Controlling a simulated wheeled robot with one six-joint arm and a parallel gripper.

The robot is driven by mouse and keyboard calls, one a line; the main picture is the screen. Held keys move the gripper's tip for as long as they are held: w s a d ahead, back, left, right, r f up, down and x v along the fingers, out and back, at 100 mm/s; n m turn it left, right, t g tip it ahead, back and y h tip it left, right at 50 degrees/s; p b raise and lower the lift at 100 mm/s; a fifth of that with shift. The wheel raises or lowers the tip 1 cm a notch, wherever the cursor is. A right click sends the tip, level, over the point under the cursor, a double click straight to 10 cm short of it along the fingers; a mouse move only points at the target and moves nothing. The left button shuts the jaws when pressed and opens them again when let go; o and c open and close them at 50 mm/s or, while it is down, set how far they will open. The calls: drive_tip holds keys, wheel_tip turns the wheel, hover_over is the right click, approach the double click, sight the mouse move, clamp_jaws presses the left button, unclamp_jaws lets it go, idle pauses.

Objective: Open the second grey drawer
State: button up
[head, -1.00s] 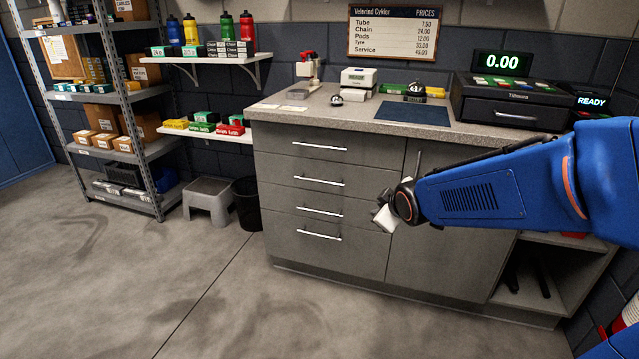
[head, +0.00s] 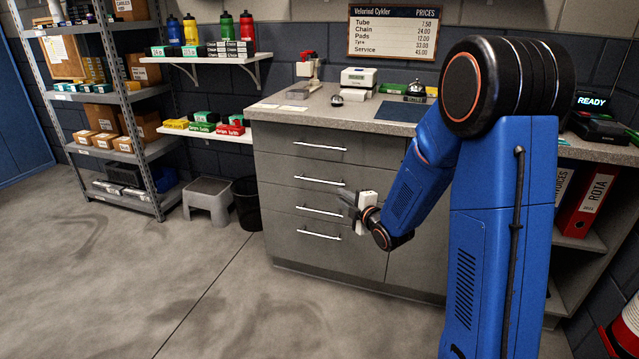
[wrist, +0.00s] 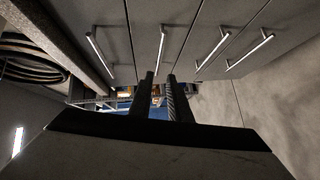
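The grey cabinet has a column of drawers, all shut, each with a silver bar handle. The second grey drawer (head: 275,176) is below the top one; its handle (head: 318,180) also shows in the wrist view (wrist: 162,42). My gripper (head: 346,199) is in front of the drawers near the right ends of the second and third handles. In the wrist view, its two dark fingers (wrist: 160,77) are apart with nothing between them. The second handle is just beyond the fingertips, roughly in line with the gap. I cannot tell the exact distance to it.
The top drawer handle (head: 320,146), third handle (head: 319,210) and bottom handle (head: 318,234) lie close above and below. The worktop (head: 290,115) overhangs the drawers. A grey step stool (head: 208,200) and black bin (head: 246,203) stand left of the cabinet. The floor in front is clear.

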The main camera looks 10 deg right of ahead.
sight(320, 182)
drive_tip(key=x, duration=1.7)
drive_tip(key=shift+w+a, duration=0.2)
drive_tip(key=shift+w, duration=0.05)
drive_tip(key=shift+c, duration=0.7)
clamp_jaws()
